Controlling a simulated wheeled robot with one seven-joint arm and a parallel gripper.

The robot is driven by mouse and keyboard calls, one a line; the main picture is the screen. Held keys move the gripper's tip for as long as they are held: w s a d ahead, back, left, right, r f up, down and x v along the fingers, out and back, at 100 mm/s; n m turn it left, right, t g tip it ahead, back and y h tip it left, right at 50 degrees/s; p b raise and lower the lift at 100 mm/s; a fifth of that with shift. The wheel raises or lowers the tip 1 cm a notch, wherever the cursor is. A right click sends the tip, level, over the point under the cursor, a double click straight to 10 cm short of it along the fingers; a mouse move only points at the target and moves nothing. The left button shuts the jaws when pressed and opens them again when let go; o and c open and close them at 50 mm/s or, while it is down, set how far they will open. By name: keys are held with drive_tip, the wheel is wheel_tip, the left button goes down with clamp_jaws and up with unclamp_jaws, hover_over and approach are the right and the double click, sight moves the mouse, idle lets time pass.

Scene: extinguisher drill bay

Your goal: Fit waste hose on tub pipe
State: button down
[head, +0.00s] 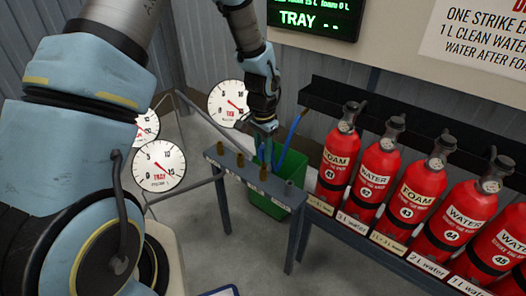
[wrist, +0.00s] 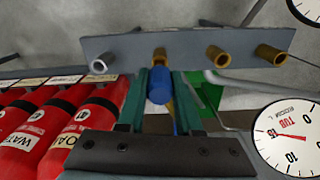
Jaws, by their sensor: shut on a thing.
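My gripper (wrist: 160,82) is shut on the blue waste hose, whose round end (wrist: 160,88) shows between the green fingers in the wrist view. In the head view my gripper (head: 265,128) is above the far side of the grey pipe rail (head: 225,158), and the hose (head: 291,135) bends down beside it towards a green bin. In the wrist view the rail (wrist: 190,44) carries a grey pipe (wrist: 98,65) and three brass pipes. The hose end lines up with the leftmost brass pipe (wrist: 160,55); I cannot tell whether they touch. The rail labels are too small to identify the tub pipe.
The green bin (head: 268,200) stands behind the rail. Several red extinguishers (head: 370,180) stand on a shelf at right. Dial gauges marked TRAY (head: 159,166) and TUB (wrist: 287,140) are near. Open floor (head: 215,240) lies in front of the rail.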

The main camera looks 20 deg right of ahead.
sight(263, 160)
drive_tip(key=shift+f+b, duration=0.5)
drive_tip(key=shift+f, duration=0.45)
drive_tip(key=shift+f+b, duration=0.35)
drive_tip(key=shift+f, duration=0.45)
idle(0.9)
drive_tip(key=c, duration=0.5)
unclamp_jaws()
wheel_tip(263, 160, up, 11)
drive_tip(key=shift+a+f, duration=0.1)
drive_tip(key=w+a+r+n+p, duration=0.1)
drive_tip(key=a+r+n+p, duration=0.2)
drive_tip(key=a+r, duration=0.45)
drive_tip(key=w+a+r+n+p, duration=0.1)
drive_tip(key=a+r+n+p, duration=0.25)
drive_tip(key=a, duration=0.65)
drive_tip(key=s+a+r+n+p, duration=0.1)
drive_tip(key=s+a+r+n, duration=0.1)
drive_tip(key=a, duration=0.4)
drive_tip(key=s+a+r+n+t+p, duration=0.1)
drive_tip(key=s+a+r+n, duration=0.2)
drive_tip(key=a, duration=0.3)
drive_tip(key=shift+s+a+r+n+t, duration=0.25)
drive_tip(key=shift+s+r+n+t, duration=0.05)
drive_tip(key=shift+s+n, duration=0.25)
